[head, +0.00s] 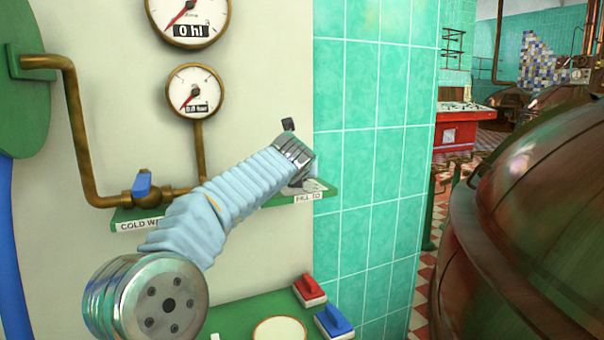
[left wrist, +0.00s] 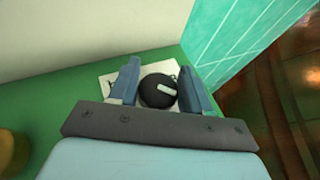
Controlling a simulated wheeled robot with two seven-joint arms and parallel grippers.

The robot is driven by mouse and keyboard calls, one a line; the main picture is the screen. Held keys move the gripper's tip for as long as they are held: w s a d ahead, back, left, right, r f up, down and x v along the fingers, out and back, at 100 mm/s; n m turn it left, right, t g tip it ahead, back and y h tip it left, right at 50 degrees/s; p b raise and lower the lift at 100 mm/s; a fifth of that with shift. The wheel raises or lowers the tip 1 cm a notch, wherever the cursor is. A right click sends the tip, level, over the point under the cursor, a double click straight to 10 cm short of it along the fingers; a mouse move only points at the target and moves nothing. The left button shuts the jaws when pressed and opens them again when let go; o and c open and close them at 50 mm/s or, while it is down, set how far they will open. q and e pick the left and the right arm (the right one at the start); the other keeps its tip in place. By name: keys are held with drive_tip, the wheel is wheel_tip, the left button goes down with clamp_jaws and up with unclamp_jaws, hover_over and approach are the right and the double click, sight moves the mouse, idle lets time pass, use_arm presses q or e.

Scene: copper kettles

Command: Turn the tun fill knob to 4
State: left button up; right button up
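The fill knob (left wrist: 158,91) is round and black with a white pointer bar, which points to the right in the left wrist view. It sits on a white dial plate (left wrist: 113,79), whose marks are mostly hidden. My left gripper (left wrist: 158,66) is open, with one blue-grey finger on each side of the knob; a narrow gap shows at the right finger. In the head view my left arm reaches the green shelf by the "FILL TO" label (head: 308,197) and hides the knob. My right gripper is not in view.
A large gauge (head: 188,14) reads 0 hl, above a smaller gauge (head: 194,91). A blue-handled valve (head: 142,186) is on the copper pipe at left. Red (head: 309,289) and blue (head: 333,320) switches are on a lower green panel. A copper kettle (head: 535,220) stands at right.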

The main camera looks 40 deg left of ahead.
use_arm(q)
drive_tip(key=c, duration=0.4)
drive_tip(key=shift+r+m+p, duration=0.25)
drive_tip(key=shift+m+p, duration=0.05)
drive_tip(key=shift+p, duration=0.55)
drive_tip(key=shift+m+t+h+p, duration=0.3)
drive_tip(key=shift+t+h+p, duration=0.1)
drive_tip(key=shift+h, duration=0.2)
drive_tip(key=shift+d+f, duration=0.1)
drive_tip(key=shift+f, duration=0.15)
drive_tip(key=o, duration=0.9)
drive_tip(key=shift+o, duration=0.2)
